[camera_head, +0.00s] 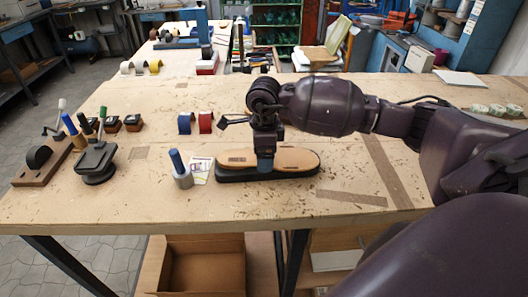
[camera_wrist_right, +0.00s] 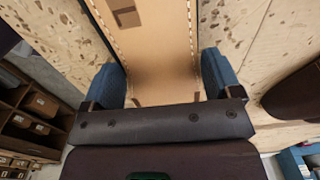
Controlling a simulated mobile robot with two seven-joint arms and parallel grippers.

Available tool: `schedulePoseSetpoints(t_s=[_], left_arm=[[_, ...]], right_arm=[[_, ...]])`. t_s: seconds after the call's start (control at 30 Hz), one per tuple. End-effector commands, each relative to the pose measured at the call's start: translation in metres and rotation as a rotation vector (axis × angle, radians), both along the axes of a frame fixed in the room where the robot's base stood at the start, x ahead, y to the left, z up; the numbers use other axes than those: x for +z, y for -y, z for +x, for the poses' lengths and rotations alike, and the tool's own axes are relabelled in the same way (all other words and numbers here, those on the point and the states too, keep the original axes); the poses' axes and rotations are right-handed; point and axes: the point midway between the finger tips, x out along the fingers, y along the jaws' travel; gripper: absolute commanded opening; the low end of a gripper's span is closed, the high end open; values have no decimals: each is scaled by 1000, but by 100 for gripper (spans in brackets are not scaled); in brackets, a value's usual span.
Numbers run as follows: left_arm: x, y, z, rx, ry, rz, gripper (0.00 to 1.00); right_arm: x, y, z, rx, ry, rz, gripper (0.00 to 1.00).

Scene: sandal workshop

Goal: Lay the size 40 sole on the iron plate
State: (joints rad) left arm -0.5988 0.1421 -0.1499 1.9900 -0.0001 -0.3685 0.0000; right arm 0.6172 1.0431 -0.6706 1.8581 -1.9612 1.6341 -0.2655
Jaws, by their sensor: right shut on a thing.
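A tan sole (camera_head: 298,159) with a stitched edge lies flat over a dark, rounded plate (camera_head: 270,176) near the table's front edge. Its size mark cannot be read. My right gripper (camera_head: 265,164) reaches down over the middle of the sole and is shut on it. In the right wrist view the sole (camera_wrist_right: 152,50) runs between the two blue fingers (camera_wrist_right: 158,82). The sole lines up closely with the plate's outline, with the dark rim showing along the front. I cannot tell whether they touch. My left gripper is not in view.
A blue-handled tool in a grey holder (camera_head: 183,180) stands just left of the plate, beside a small printed card (camera_head: 201,166). A black stand (camera_head: 96,163) and stamps are farther left.

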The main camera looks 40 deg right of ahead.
Motion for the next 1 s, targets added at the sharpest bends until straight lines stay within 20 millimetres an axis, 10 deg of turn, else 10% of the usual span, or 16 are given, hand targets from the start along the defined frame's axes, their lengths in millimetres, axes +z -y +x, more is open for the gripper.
schedulePoseSetpoints(t_s=[0.03,0.07,0.17,0.57,1.0], left_arm=[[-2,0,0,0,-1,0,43],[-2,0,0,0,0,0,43],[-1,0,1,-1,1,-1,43],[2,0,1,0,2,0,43],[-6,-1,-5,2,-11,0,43]], right_arm=[[-3,0,0,0,0,0,57],[-3,0,0,0,-1,0,86],[-2,0,0,0,-1,1,100],[9,0,1,1,3,-2,100],[89,0,1,0,3,-2,100]])
